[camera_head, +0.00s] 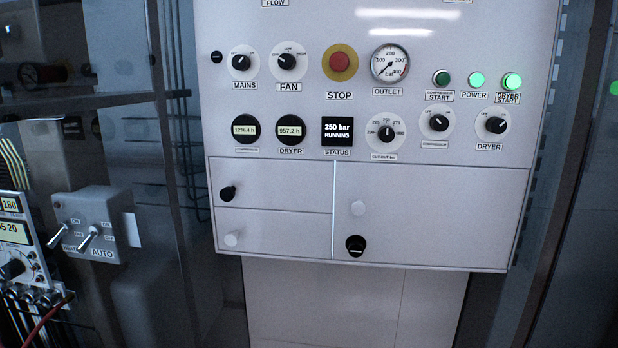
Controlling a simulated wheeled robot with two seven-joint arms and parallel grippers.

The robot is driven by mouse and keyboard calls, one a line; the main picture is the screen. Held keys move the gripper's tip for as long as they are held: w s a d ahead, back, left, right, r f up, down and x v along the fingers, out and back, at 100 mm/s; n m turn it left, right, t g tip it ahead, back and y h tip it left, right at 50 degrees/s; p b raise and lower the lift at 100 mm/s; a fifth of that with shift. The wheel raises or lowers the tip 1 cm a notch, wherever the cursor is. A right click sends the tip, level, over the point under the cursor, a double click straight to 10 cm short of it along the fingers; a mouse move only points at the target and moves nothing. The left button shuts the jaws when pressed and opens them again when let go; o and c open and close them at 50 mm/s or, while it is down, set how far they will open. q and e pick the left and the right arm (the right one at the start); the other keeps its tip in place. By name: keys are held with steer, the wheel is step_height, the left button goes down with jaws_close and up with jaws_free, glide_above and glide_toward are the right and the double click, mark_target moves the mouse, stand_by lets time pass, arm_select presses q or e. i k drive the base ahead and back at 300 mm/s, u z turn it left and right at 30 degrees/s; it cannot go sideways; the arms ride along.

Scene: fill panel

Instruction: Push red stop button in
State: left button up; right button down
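The red stop button (340,62) is a round mushroom button on a yellow disc in the upper middle of the light grey control panel (440,200). The label STOP (340,96) is just below it. Nothing covers the button. I cannot tell from this angle how far it stands out. The status display (337,131) below it reads 250 bar RUNNING. Neither of my grippers shows in the head view.
The MAINS knob (239,63) and FAN knob (288,61) are left of the button, and the OUTLET gauge (390,62) is right of it. Green lights (477,80) are farther right. A grey switch box (92,225) stands at the left. The space before the panel is clear.

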mark_target(339, 61)
steer(key=u, duration=1.05)
steer(key=k, duration=0.95)
steer(key=z, duration=1)
